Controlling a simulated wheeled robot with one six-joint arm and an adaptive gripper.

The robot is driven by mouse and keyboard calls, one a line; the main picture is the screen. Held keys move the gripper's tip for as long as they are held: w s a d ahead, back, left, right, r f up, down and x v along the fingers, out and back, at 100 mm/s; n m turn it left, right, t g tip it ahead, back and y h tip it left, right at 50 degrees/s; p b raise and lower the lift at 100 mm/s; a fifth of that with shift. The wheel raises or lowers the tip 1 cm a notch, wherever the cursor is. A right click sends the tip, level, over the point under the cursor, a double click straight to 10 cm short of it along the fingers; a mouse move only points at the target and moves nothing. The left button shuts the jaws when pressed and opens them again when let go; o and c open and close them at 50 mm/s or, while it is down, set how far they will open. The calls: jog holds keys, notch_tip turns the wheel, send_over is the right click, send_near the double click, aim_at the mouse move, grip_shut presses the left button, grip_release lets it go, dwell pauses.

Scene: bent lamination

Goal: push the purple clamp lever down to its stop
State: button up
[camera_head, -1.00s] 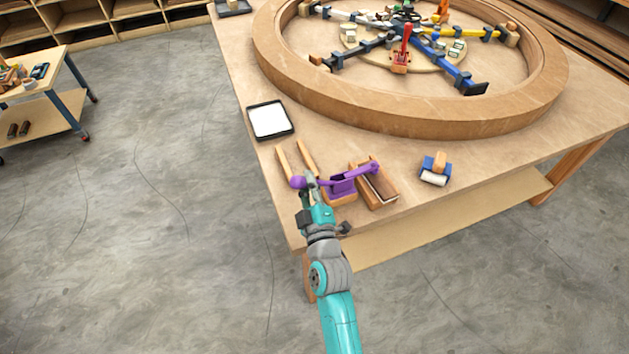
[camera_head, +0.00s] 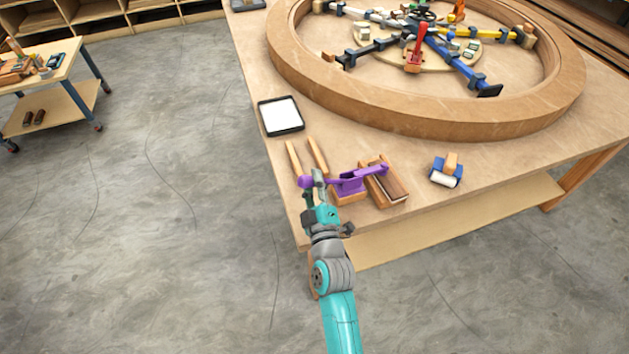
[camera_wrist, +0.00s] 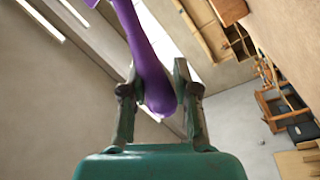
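The purple clamp lever (camera_head: 331,181) runs nearly level along the front of the table, its rounded knob at the left and its purple clamp body (camera_head: 351,184) on a wooden block to the right. My gripper (camera_head: 317,183) is at the knob end, reaching up from the near side. In the wrist view the lever (camera_wrist: 152,75) comes down from the top and its knob sits between the two fingers of my gripper (camera_wrist: 156,80), which lie close on both sides of it. The contact faces are partly hidden.
A blue-and-white roller (camera_head: 446,171) lies farther right, a white tray (camera_head: 280,116) behind. Two wooden strips (camera_head: 293,157) lie behind the knob. A large curved wooden ring (camera_head: 400,115) fills the table's back.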

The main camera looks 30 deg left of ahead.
jog(key=shift+w+d, duration=0.1)
dwell(0.3)
jog(key=shift+d, duration=0.15)
jog(key=v, duration=1.1)
jog(key=shift+s, duration=0.4)
jog(key=shift+d+f, duration=0.1)
jog(key=shift+d, duration=0.1)
jog(key=s+d+f+m+t+h, duration=0.1)
jog(key=s+d+f+m+h, duration=0.2)
jog(key=d, duration=0.6)
jog(key=s+d+f+m+h, duration=0.15)
jog(key=s+d+m, duration=0.25)
jog(key=d, duration=0.4)
jog(key=s+d+f+m+t+h, duration=0.1)
jog(key=s+d+f+m+h, duration=0.2)
jog(key=d, duration=0.6)
jog(key=s+d+r+m+h, duration=0.3)
jog(key=s+d+r+m, duration=0.1)
jog(key=s, duration=0.5)
jog(key=s+d+r+m+g+h, duration=0.1)
jog(key=s+d+r+m+h, duration=0.2)
jog(key=s+d, duration=0.4)
jog(key=s+r+m, duration=0.1)
jog(key=s+m, duration=0.1)
jog(key=shift+s+d, duration=0.2)
jog(key=shift+s, duration=0.2)
